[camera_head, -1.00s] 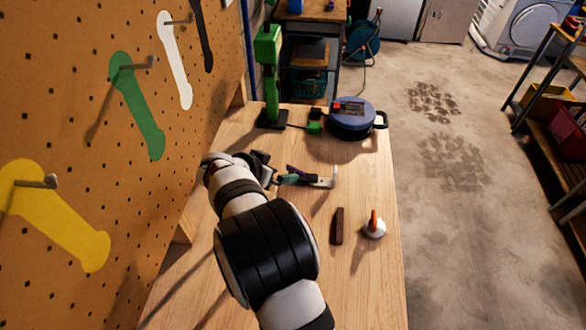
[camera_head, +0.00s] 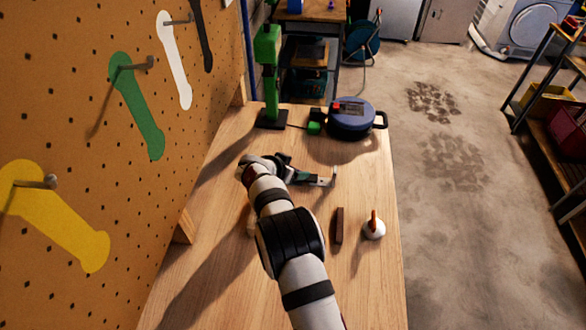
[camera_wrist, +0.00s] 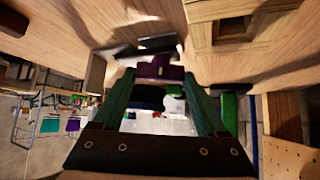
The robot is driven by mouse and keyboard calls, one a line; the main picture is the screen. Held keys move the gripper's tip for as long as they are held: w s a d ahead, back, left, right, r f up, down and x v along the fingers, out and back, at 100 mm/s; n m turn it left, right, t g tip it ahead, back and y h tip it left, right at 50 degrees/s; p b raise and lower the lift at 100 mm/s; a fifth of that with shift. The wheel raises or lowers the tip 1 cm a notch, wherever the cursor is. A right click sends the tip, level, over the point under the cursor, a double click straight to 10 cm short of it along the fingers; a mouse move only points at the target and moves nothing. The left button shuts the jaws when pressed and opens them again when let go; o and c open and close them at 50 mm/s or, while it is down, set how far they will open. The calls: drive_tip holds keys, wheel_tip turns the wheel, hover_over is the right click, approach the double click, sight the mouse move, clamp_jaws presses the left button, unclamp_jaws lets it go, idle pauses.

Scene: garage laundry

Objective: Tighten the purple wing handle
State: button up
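The purple wing handle (camera_wrist: 160,72) shows in the wrist view between the tips of my gripper's two teal fingers (camera_wrist: 160,80). It nearly fills the gap; I cannot tell whether the fingers touch it. In the head view my gripper (camera_head: 298,174) is over the middle of the bench and hides most of the handle. A grey metal clamp-like piece (camera_head: 326,181) sticks out just right of the fingers. A dark bar with a bright edge (camera_wrist: 140,47) lies beyond the handle in the wrist view. My fingers stand apart.
A brown block (camera_head: 339,225) and a white object with an orange lever (camera_head: 374,229) lie near the bench's right edge. A blue round case (camera_head: 351,119) and a green stand (camera_head: 269,80) are at the back. A pegboard (camera_head: 80,130) borders the left. The near bench has free room.

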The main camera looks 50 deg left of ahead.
drive_tip(key=c, duration=0.7)
drive_tip(key=shift+a+m+h, duration=0.2)
drive_tip(key=shift+m+h, duration=0.6)
drive_tip(key=shift+m, duration=0.3)
drive_tip(key=shift+m+t+h, duration=0.3)
drive_tip(key=shift+m+h, duration=0.1)
drive_tip(key=shift+m, duration=0.1)
drive_tip(key=o, duration=1.3)
drive_tip(key=v, duration=1.6)
drive_tip(key=shift+d, duration=0.1)
